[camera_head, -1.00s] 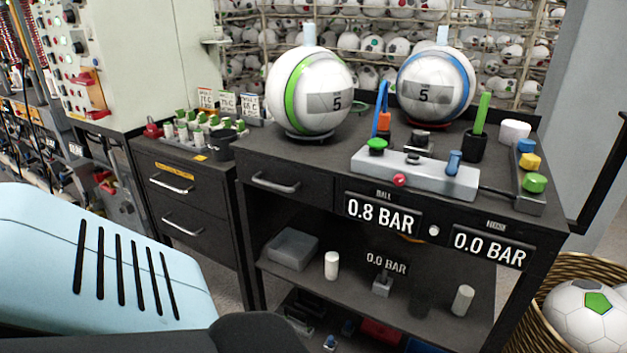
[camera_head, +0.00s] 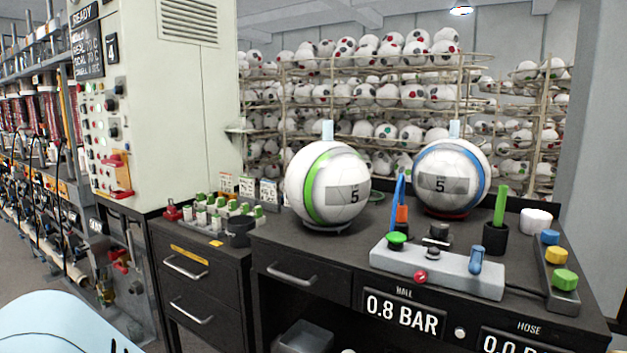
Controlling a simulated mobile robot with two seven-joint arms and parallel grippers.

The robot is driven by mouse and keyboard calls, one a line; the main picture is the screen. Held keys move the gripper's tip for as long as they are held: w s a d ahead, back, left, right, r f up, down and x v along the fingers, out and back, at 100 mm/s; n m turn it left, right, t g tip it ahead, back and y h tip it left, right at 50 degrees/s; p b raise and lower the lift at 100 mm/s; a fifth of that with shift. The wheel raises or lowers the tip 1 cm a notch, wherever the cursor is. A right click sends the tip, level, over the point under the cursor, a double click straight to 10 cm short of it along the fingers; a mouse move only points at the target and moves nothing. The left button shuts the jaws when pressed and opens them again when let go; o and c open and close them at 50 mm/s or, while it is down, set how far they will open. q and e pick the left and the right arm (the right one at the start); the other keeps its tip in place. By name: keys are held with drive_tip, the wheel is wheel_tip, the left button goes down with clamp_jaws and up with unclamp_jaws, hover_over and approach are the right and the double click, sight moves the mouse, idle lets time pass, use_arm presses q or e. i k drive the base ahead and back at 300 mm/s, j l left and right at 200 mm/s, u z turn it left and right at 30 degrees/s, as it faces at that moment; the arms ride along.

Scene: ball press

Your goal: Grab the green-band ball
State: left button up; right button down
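The green-band ball (camera_head: 335,186) is white with a green stripe and a grey patch marked 5. It sits on a dark ring stand on the black workbench (camera_head: 300,252), left of the blue-band ball (camera_head: 448,176). The blue-band ball also carries a 5 and sits on a red ring. Neither of my grippers is in view. Only a pale blue part of my own body shows at the lower left.
A grey control block (camera_head: 437,270) with buttons stands in front of the balls. A black cup (camera_head: 495,239) holds a green stick. Small bottles (camera_head: 216,218) crowd the bench's left side. Racks of balls (camera_head: 380,95) stand behind. A machine cabinet (camera_head: 160,110) rises at left.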

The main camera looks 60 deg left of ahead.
sight(327, 182)
drive_tip(key=i+j+u, duration=0.1)
drive_tip(key=u, duration=1.75)
drive_tip(key=i+l, duration=0.2)
drive_tip(key=i, duration=0.2)
drive_tip(key=i+l, duration=0.2)
drive_tip(key=i, duration=0.25)
